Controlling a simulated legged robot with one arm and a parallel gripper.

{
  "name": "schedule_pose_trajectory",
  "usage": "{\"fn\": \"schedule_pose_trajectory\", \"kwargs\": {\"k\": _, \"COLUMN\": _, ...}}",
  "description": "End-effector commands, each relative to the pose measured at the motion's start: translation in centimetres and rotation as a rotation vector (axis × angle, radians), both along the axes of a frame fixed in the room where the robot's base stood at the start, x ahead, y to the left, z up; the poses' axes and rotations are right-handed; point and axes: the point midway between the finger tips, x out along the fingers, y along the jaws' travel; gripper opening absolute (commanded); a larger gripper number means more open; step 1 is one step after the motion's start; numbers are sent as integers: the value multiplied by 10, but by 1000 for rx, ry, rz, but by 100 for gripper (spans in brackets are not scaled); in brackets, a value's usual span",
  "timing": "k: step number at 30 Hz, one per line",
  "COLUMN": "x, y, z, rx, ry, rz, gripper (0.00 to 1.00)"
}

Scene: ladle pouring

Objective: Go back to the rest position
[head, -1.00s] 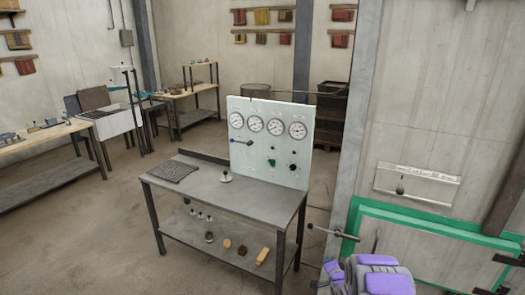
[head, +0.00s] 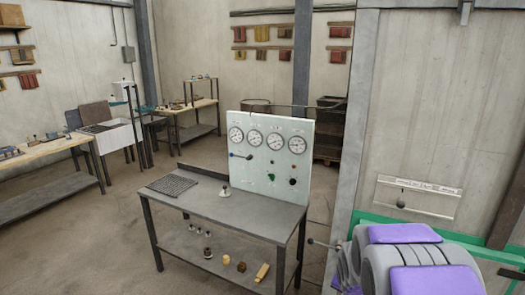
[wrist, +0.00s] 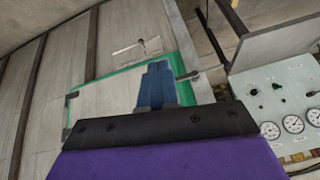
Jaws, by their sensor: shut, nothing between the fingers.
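My gripper (wrist: 157,72) shows in the wrist view as two blue fingers pressed together with nothing between them. They point up in the picture, over the green-framed panel (wrist: 122,90) on the wall. In the head view my purple and grey arm fills the bottom right corner, and the fingers are not visible there. No ladle can be made out in either view.
A metal workbench (head: 235,205) with an upright gauge panel (head: 270,150) stands in the middle. Small items sit on its lower shelf. A green frame (head: 372,217) and a plate with a dark knob (head: 418,198) are on the right wall. Open floor lies at left.

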Motion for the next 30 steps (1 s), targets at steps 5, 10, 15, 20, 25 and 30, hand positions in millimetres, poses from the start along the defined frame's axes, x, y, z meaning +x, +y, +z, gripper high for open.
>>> {"fn": "schedule_pose_trajectory", "kwargs": {"k": 5, "x": -65, "y": 20, "z": 29, "rx": -15, "ry": 127, "rz": 84, "gripper": 0}}
{"fn": "schedule_pose_trajectory", "kwargs": {"k": 10, "x": -134, "y": 41, "z": 48, "rx": -12, "ry": 258, "rz": 178, "gripper": 0}}
{"fn": "schedule_pose_trajectory", "kwargs": {"k": 15, "x": -206, "y": 62, "z": 64, "rx": 6, "ry": 383, "rz": 291, "gripper": 0}}
{"fn": "schedule_pose_trajectory", "kwargs": {"k": 20, "x": -275, "y": 81, "z": 75, "rx": 32, "ry": 497, "rz": 412, "gripper": 0}}
{"fn": "schedule_pose_trajectory", "kwargs": {"k": 25, "x": -336, "y": 95, "z": 81, "rx": 62, "ry": 591, "rz": 524, "gripper": 0}}
{"fn": "schedule_pose_trajectory", "kwargs": {"k": 30, "x": -365, "y": 101, "z": 83, "rx": 78, "ry": 640, "rz": 582, "gripper": 0}}
